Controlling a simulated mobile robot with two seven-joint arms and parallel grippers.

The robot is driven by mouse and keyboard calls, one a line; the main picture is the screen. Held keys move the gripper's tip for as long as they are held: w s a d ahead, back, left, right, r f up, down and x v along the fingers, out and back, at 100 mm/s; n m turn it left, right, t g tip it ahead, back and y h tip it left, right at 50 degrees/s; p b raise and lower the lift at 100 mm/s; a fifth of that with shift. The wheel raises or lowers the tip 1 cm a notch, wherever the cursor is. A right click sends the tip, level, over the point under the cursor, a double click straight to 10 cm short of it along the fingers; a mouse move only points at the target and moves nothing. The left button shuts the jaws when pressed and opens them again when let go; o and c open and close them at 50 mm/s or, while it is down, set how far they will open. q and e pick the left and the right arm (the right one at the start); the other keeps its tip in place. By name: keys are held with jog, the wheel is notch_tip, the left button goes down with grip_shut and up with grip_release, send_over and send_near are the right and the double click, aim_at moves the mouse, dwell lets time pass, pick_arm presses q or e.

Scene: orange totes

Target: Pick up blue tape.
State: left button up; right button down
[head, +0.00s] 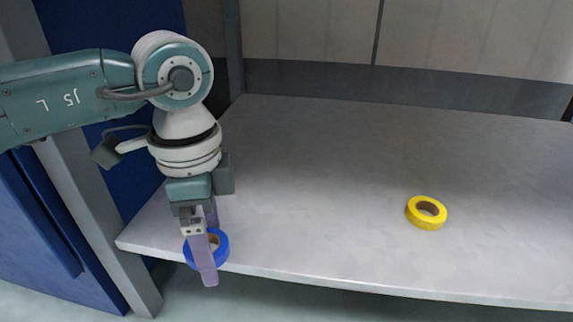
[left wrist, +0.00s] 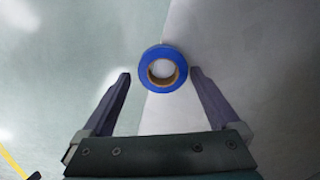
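The blue tape (head: 222,248) is a roll lying flat near the front left corner of the shelf, partly hidden by my left gripper in the head view. My left gripper (head: 210,262) points down over it. In the left wrist view the blue tape (left wrist: 163,68) sits near the fingertips, between the lines of the two fingers, and looks to straddle the shelf edge. The fingers of the left gripper (left wrist: 160,75) are apart, with nothing held between them. Whether they touch the roll I cannot tell. My right gripper is not in view.
A yellow tape roll (head: 427,212) lies on the grey shelf (head: 320,190), well to the right. The rest of the shelf top is clear. A grey post (head: 85,215) and blue panels (head: 45,225) stand at the left. The front edge drops to the floor.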

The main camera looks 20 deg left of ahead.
pick_arm(q)
jog(key=shift+s, duration=0.1)
jog(key=shift+c, duration=0.8)
jog(key=shift+a, duration=0.6)
jog(key=c, duration=0.4)
jog(key=shift+d, duration=0.3)
jog(key=c, duration=0.5)
jog(key=shift+c, duration=0.7)
jog(key=shift+a, duration=0.15)
jog(key=shift+r, duration=0.1)
